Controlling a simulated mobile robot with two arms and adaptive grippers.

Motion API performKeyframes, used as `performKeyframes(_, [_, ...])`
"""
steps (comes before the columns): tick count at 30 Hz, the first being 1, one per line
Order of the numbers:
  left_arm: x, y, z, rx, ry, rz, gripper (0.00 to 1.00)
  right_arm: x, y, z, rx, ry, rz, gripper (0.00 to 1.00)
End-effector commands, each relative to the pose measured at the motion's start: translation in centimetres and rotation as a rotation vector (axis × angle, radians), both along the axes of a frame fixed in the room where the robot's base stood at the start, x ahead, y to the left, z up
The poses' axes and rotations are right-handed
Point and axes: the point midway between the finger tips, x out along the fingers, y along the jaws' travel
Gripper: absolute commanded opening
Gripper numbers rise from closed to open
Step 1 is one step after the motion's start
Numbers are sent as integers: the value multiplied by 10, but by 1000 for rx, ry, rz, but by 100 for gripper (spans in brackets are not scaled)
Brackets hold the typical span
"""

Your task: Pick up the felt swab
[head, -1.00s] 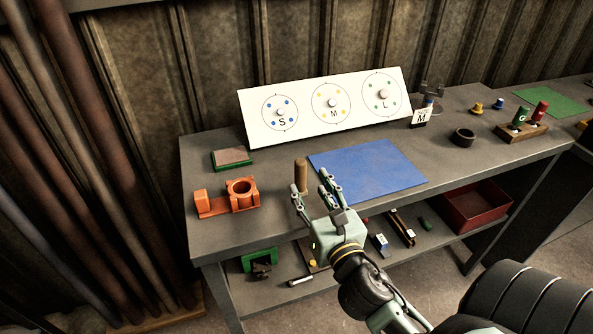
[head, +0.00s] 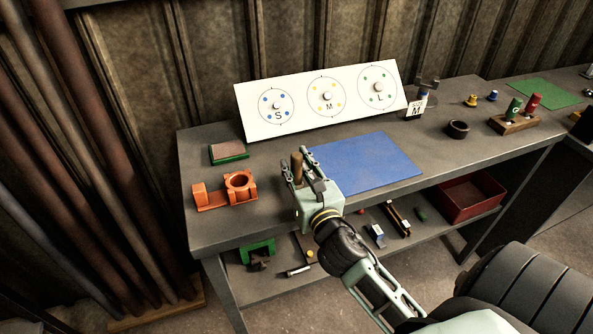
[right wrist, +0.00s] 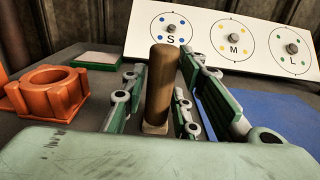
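The felt swab appears to be the upright brown cylinder (head: 297,165) with a pale foot, standing on the bench left of the blue mat. In the right wrist view the swab (right wrist: 162,85) stands between the fingers, with its pale foot low down. My right gripper (head: 300,172) is open around it, with fingers on both sides. In the right wrist view the gripper (right wrist: 168,80) shows gaps beside the swab, so it does not look clamped. The palm hides part of the swab's lower end in the head view. My left gripper is out of view.
An orange holder with a ring (head: 240,182) and a green-based pad (head: 229,152) stand to the left. A blue mat (head: 365,165) lies to the right. A white S/M/L board (head: 325,115) leans behind. A shelf with a red bin (head: 470,197) is below.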

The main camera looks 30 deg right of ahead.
Motion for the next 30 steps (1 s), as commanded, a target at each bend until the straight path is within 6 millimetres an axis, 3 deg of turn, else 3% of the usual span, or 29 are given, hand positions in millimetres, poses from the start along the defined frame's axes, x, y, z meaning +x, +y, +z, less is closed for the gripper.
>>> performKeyframes(8, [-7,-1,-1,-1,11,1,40,0,0,0,0,0,0,0])
performKeyframes(20, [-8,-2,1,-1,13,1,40,0,0,4,-1,-2,0,0])
performKeyframes(26, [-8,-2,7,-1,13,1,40,0,0,27,-4,-4,3,0])
performKeyframes(29, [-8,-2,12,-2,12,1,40,0,0,48,-6,-6,3,0])
performKeyframes(30, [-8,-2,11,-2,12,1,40,-9,-5,48,-5,0,1,0])
